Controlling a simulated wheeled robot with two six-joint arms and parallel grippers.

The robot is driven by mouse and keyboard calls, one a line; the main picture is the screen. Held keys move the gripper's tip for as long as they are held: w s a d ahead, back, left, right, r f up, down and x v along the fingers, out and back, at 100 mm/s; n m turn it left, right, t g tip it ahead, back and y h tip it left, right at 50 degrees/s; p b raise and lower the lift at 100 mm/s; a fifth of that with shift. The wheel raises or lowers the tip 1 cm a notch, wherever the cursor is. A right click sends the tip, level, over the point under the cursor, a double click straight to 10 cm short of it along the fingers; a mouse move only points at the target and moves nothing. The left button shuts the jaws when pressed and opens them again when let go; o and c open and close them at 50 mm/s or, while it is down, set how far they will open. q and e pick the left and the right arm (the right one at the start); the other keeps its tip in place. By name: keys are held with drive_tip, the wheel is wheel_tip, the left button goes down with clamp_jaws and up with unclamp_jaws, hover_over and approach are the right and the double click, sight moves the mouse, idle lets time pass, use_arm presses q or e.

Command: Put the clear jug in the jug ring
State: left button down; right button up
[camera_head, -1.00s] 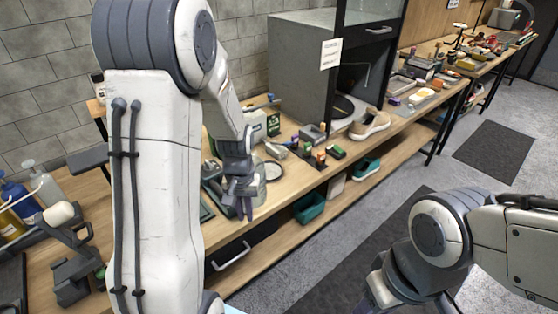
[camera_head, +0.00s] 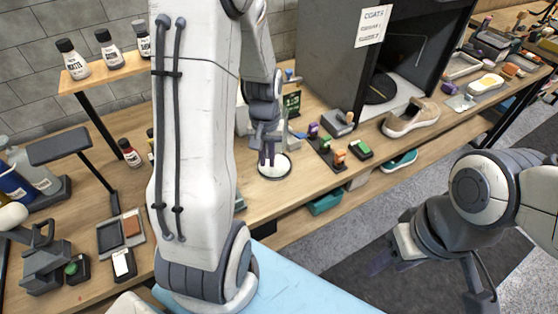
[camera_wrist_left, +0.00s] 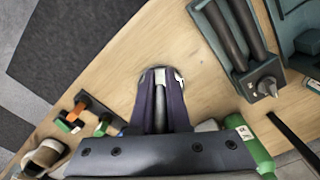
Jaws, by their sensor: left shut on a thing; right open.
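My left gripper (camera_head: 268,158) points down at the bench and is shut on the clear jug, which is mostly hidden by the fingers. In the left wrist view, a clear, pale rim (camera_wrist_left: 179,77) shows beside the fingertips of my left gripper (camera_wrist_left: 160,78). My right gripper (camera_head: 383,258) is open and empty, off the bench over the floor.
A rack of coloured-top tools (camera_head: 322,149) and a beige sneaker (camera_head: 411,119) stand right of the ring. A grey booth (camera_head: 330,60) rises behind.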

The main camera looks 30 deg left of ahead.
use_arm(q)
drive_tip(key=f, duration=0.5)
drive_tip(key=shift+w+d, duration=0.15)
drive_tip(key=shift+d, duration=0.1)
drive_tip(key=shift+a+f, duration=0.1)
drive_tip(key=shift+f, duration=1.9)
drive_tip(key=shift+f, duration=0.15)
drive_tip(key=c, duration=0.9)
unclamp_jaws()
